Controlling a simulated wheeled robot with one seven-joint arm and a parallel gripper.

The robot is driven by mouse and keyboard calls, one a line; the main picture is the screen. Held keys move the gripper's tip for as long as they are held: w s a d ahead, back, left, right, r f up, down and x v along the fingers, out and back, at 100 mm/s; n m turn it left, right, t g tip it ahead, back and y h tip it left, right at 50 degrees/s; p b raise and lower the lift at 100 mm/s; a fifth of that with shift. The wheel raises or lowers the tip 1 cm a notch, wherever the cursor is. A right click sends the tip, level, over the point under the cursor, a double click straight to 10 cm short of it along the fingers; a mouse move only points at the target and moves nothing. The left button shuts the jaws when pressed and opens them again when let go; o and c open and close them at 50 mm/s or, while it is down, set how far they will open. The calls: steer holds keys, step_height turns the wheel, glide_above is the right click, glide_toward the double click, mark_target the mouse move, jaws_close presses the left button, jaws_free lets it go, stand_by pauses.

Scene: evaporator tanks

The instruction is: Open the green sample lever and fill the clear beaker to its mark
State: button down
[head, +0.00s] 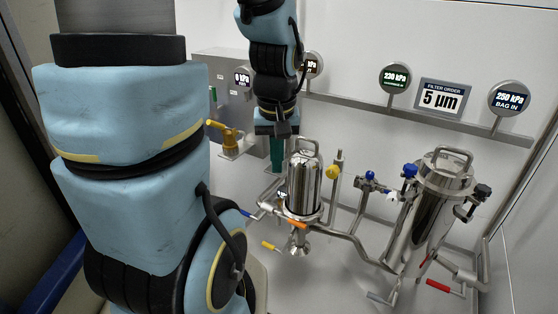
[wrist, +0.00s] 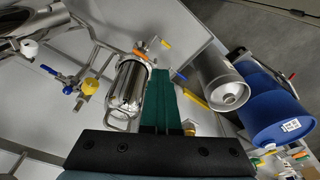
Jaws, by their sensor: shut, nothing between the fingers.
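My gripper (head: 277,165) hangs down just left of the small steel filter housing (head: 304,185) in the head view. Its teal fingers are together and empty; they also show in the wrist view (wrist: 168,80), beside the steel housing (wrist: 129,88). I cannot tell whether the fingers touch the housing. A small green piece (head: 213,94) shows on the grey cabinet at the back left; I cannot tell if it is a lever. No clear beaker and no clearly green lever can be made out.
A large tilted steel housing (head: 432,210) stands at right with pipes and red levers. Orange (head: 297,224), blue and yellow levers sit near the small housing. A yellow valve (head: 229,140) is behind left. A blue drum (wrist: 283,115) and a steel cylinder (wrist: 223,85) show at right.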

steer(key=w+a+m+b, duration=0.2)
steer(key=a+m, duration=0.1)
steer(key=a, duration=1.2)
steer(key=shift+w+m, duration=0.3)
steer(key=shift+w, duration=0.1)
steer(key=shift+d, duration=0.1)
steer(key=c, duration=1.1)
jaws_free()
steer(key=shift+r, duration=0.1)
